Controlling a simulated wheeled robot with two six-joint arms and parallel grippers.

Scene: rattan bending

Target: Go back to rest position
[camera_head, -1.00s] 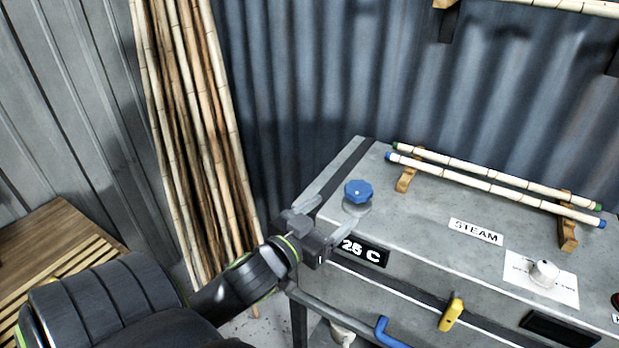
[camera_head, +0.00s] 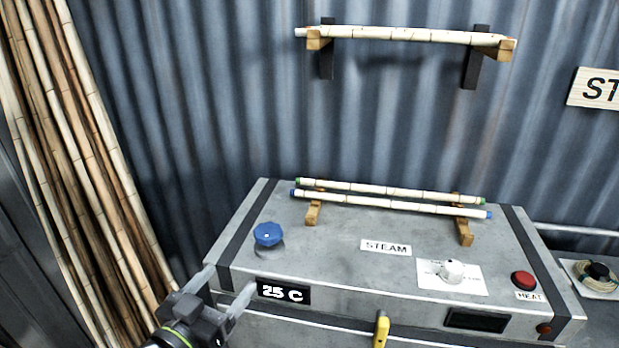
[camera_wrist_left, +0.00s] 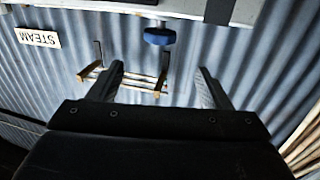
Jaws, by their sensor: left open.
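My left gripper (camera_head: 221,293) is at the lower left of the head view, in front of the left front corner of the grey steam box (camera_head: 340,228). Its two fingers are spread apart with nothing between them. They also show open in the left wrist view (camera_wrist_left: 158,85). The blue knob (camera_head: 267,235) on the box stands behind and right of the fingers, apart from them; it shows at the top of the left wrist view (camera_wrist_left: 160,36). My right gripper is not in view.
Two canes (camera_head: 390,200) lie on wooden holders on the box. A 25 C display (camera_head: 283,292), white dial (camera_head: 452,271), red button (camera_head: 524,280) and yellow handle (camera_head: 381,328) are on the box. Long poles (camera_head: 75,160) lean at left. A wall rack holds another cane (camera_head: 400,35).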

